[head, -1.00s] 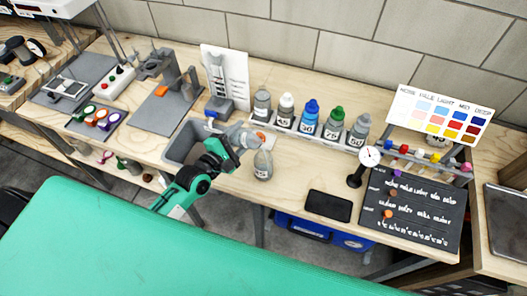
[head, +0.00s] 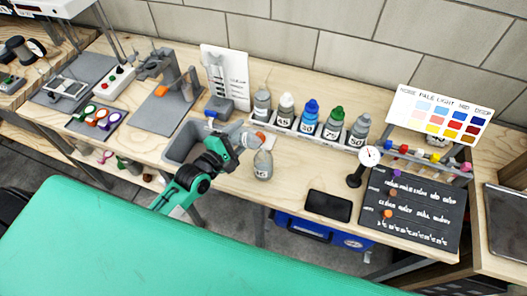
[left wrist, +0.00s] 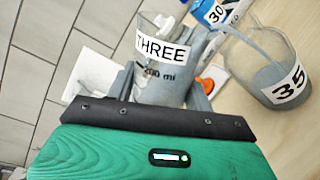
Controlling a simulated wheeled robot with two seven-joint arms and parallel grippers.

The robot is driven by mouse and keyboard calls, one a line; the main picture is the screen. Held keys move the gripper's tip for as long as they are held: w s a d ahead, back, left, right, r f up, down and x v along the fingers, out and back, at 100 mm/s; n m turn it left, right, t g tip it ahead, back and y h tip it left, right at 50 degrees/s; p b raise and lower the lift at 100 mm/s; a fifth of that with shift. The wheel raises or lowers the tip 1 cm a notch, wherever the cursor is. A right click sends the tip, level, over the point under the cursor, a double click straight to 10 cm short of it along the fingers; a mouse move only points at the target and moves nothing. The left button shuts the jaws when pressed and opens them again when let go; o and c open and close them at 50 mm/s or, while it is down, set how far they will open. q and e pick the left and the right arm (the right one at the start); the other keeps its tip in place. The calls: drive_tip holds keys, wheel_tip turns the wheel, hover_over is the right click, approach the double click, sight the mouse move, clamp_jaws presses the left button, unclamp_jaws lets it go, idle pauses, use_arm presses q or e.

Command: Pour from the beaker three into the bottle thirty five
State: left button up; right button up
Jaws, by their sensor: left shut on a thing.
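The clear beaker (left wrist: 160,85) labelled THREE is held between the fingers of my left gripper (left wrist: 165,95), which is shut on it. In the head view, my left gripper (head: 228,143) holds the beaker (head: 241,132) just above and left of the bottle. The beaker looks tilted to the right there. The bottle (head: 263,166) stands open near the front of the bench. In the left wrist view, the bottle (left wrist: 262,72) shows its 35 label and grey contents, apart from the beaker. How much the beaker holds is unclear. My right gripper is not in view.
A rack (head: 312,140) of several capped bottles stands behind. An orange cap (head: 260,136) lies near the bottle. A grey bin (head: 183,140) is at left. A black slab (head: 329,205) and a dial gauge (head: 370,157) stand to the right.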

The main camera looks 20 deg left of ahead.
use_arm(q)
drive_tip(key=shift+r+m, duration=0.2)
drive_tip(key=shift+m, duration=0.1)
drive_tip(key=shift+r+m, duration=0.3)
drive_tip(key=shift+m, duration=0.1)
idle(1.0)
drive_tip(key=shift+d+r+m+p, duration=0.15)
drive_tip(key=shift+r+m+p, duration=0.1)
drive_tip(key=shift+m+p, duration=0.2)
idle(0.8)
